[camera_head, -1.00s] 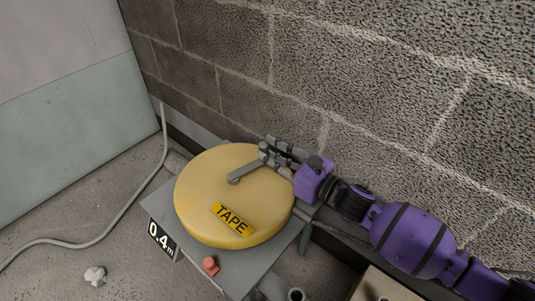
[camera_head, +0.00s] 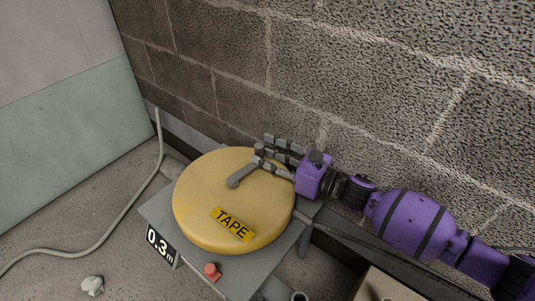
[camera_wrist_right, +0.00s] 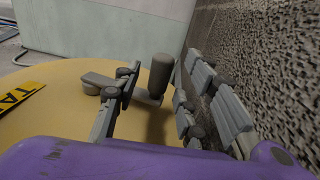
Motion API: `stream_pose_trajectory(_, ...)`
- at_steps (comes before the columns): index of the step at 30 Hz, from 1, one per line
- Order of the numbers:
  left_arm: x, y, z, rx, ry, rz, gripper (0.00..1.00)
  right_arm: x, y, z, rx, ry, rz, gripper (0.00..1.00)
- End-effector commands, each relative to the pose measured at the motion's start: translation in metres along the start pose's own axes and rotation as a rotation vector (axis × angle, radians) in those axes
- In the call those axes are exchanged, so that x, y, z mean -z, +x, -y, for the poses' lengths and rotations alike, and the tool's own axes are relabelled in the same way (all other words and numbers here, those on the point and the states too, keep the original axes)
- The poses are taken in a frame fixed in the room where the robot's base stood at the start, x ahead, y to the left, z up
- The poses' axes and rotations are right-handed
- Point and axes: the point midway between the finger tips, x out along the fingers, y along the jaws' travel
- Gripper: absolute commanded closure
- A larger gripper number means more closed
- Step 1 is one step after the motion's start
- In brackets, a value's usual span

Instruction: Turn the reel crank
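The yellow reel (camera_head: 215,205) with a "TAPE" label (camera_head: 232,225) lies flat on a grey stand (camera_head: 160,212). Its grey crank arm (camera_head: 243,174) runs from the hub to an upright knob (camera_head: 259,149) near the far rim. My right gripper (camera_head: 265,149) reaches in from the right with its fingers spread around the knob. In the right wrist view the knob (camera_wrist_right: 160,73) stands between the two fingers, with a visible gap to the right one; contact with the left one is unclear. My left gripper is out of view.
A display reading "0.3 m" (camera_head: 160,246) and a red button (camera_head: 211,271) are on the stand's front side. A block wall (camera_head: 370,90) rises close behind. A cable (camera_head: 110,225) and a small stone (camera_head: 92,286) lie on the floor at left.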

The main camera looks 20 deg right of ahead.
Motion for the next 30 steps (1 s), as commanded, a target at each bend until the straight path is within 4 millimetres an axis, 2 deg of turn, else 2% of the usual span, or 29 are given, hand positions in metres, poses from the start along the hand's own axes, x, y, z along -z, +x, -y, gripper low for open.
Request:
stream_pose_trajectory(5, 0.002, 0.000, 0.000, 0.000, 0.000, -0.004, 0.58, 0.002, -0.020, 0.000, 0.002, 0.001, -0.004, 0.62)
stream_pose_trajectory(12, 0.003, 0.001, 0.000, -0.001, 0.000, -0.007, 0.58, 0.002, -0.071, 0.000, 0.003, 0.003, -0.004, 0.62)
stream_pose_trajectory(18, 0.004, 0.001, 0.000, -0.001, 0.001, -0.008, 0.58, 0.001, -0.105, 0.000, 0.002, 0.002, -0.002, 0.62)
stream_pose_trajectory(24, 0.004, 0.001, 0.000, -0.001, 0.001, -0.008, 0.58, 0.000, -0.119, 0.000, 0.000, 0.001, -0.001, 0.62)
stream_pose_trajectory(30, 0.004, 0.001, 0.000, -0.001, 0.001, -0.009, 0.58, 0.000, -0.120, 0.000, 0.000, 0.001, 0.000, 0.62)
